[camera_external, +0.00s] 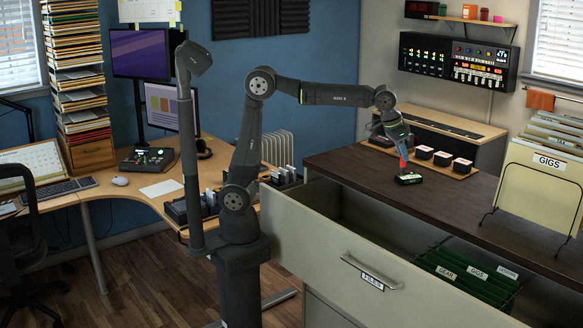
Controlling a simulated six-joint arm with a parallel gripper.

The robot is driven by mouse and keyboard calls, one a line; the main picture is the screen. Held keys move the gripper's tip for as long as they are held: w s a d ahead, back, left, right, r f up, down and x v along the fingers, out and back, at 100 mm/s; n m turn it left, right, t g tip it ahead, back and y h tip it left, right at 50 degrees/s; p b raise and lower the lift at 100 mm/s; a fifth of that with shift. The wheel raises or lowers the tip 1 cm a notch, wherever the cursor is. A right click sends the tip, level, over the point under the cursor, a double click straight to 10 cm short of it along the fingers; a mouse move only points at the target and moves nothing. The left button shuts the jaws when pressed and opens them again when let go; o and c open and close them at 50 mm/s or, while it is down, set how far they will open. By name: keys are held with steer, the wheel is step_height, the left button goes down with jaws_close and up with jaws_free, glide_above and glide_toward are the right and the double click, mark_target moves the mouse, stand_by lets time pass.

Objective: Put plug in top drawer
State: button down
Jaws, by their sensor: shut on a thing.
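My gripper (403,160) reaches down over the dark cabinet top (345,163), with a red part at its tip. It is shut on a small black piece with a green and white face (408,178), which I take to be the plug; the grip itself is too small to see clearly. The piece is at or just above the cabinet top, near its front edge. The top drawer (330,240), labelled "FILES", is pulled far out in front of the cabinet. Its near-left part looks empty and dark inside. Green hanging files (455,277) fill its right part.
A wire rack of folders labelled "GIGS" (545,165) stands on the right of the cabinet top. A desk (130,205) with monitors is on the left.

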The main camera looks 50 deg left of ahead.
steer(key=s+d+f+m+h, duration=0.1)
steer(key=s+d+m, duration=0.35)
steer(key=s, duration=1.15)
step_height(320, 180, down, 28)
steer(key=d+n, duration=0.1)
steer(key=d, duration=0.1)
steer(key=shift+g, duration=0.4)
steer(key=shift+w+a+f, duration=0.4)
steer(key=shift+w+f, duration=1.55)
steer(key=shift+w+a+f, duration=0.45)
steer(key=shift+w+f, duration=1.5)
steer(key=shift+w+a+f, duration=0.4)
steer(key=shift+w+f, duration=1.55)
steer(key=shift+f, duration=0.1)
steer(key=c, duration=1.3)
jaws_free()
steer(key=v, duration=1.2)
